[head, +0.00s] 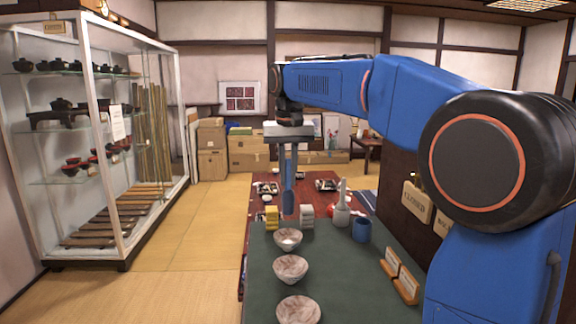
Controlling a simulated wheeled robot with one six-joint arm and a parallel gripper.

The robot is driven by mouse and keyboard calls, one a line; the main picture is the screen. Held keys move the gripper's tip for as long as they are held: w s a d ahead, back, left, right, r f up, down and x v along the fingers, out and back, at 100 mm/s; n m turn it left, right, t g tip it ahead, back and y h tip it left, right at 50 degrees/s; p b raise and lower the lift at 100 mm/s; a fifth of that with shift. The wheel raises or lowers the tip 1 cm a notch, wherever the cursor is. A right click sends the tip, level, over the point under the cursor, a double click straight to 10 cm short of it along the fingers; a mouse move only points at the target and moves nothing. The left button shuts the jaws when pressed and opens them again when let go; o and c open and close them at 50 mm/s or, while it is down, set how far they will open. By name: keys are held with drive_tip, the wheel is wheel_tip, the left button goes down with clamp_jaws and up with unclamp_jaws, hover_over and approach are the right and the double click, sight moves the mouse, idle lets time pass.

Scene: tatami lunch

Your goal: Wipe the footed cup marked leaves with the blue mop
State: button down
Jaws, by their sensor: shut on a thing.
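My gripper (288,178) points down over the dark green table top and is shut on the blue mop (288,202), whose blue lower end hangs below the fingers. Three pale bowl-like cups with brownish patterning stand in a row below it: a far one (288,242), a middle one (290,269) and a near one (298,311). The far cup has something white inside. I cannot tell from here which cup is marked leaves. The mop appears above and behind the far cup, apart from it.
A yellow block (271,217) and a grey ribbed block (307,216) stand beyond the far cup. A white bottle (341,205), a blue cup (362,230) and small wooden signs (405,286) stand to the right. A glass cabinet (100,130) is at left. The green top (350,295) is clear at front right.

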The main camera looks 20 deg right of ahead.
sight(286, 205)
drive_tip(key=shift+f, duration=4.75)
drive_tip(key=n, duration=0.3)
drive_tip(key=shift+d, duration=0.1)
drive_tip(key=shift+n+y, duration=0.4)
drive_tip(key=shift+n, duration=1.5)
drive_tip(key=m, duration=0.6)
drive_tip(key=shift+a+h, duration=0.2)
drive_tip(key=shift+h, duration=0.2)
drive_tip(key=m, duration=0.4)
drive_tip(key=shift+w+a, duration=0.1)
drive_tip(key=m, duration=0.3)
drive_tip(key=shift+a+m+h, duration=0.1)
drive_tip(key=shift+m+h, duration=0.3)
